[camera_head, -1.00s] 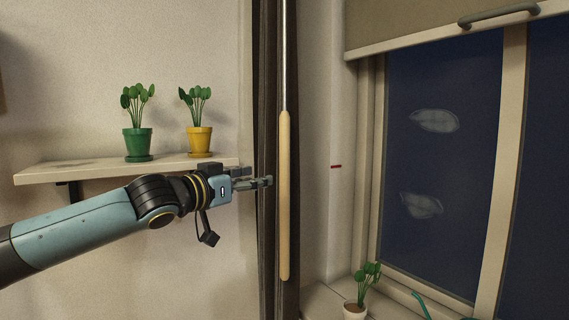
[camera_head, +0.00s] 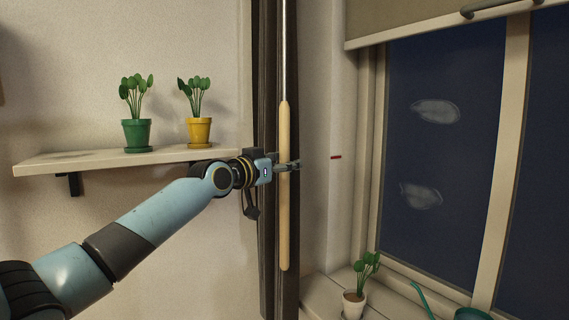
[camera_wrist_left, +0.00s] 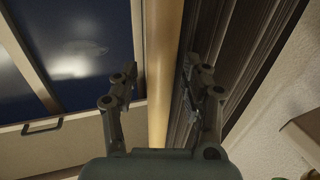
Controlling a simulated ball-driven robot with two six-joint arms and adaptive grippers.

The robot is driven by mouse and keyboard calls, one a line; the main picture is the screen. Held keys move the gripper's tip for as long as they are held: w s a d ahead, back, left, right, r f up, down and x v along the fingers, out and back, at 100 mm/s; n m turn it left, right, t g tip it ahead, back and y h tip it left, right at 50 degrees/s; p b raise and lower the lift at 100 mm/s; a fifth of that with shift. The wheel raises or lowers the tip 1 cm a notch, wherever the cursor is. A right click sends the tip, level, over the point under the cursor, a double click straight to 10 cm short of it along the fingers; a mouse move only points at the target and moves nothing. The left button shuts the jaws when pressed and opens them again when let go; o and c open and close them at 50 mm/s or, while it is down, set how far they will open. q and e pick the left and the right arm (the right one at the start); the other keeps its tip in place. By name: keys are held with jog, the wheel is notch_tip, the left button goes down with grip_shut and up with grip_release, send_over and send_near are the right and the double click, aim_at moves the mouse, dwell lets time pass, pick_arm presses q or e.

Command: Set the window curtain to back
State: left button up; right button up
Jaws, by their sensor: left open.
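The dark curtain (camera_head: 268,220) hangs bunched in a narrow strip at the left side of the window recess. A pale wooden rod (camera_head: 285,215) on a metal shaft hangs in front of it. My left gripper (camera_head: 288,165) is at the rod's upper middle, its fingers reaching across it. In the left wrist view the rod (camera_wrist_left: 166,75) runs between the two open fingers (camera_wrist_left: 160,105), and the dark curtain folds (camera_wrist_left: 220,75) lie beside the right finger. I cannot tell whether either finger touches the rod. My right gripper is not in view.
A shelf (camera_head: 60,163) with a green pot (camera_head: 137,134) and a yellow pot (camera_head: 199,132) is close behind my left arm. A white potted plant (camera_head: 354,304) and a teal watering can (camera_head: 470,314) stand on the sill. A blind (camera_head: 400,20) covers the window's top.

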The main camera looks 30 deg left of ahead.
pick_arm(q)
jog(key=shift+c, duration=0.4)
grip_shut()
jog(key=shift+w+d+f, duration=0.1)
jog(key=shift+w+f, duration=0.1)
jog(key=shift+w, duration=0.05)
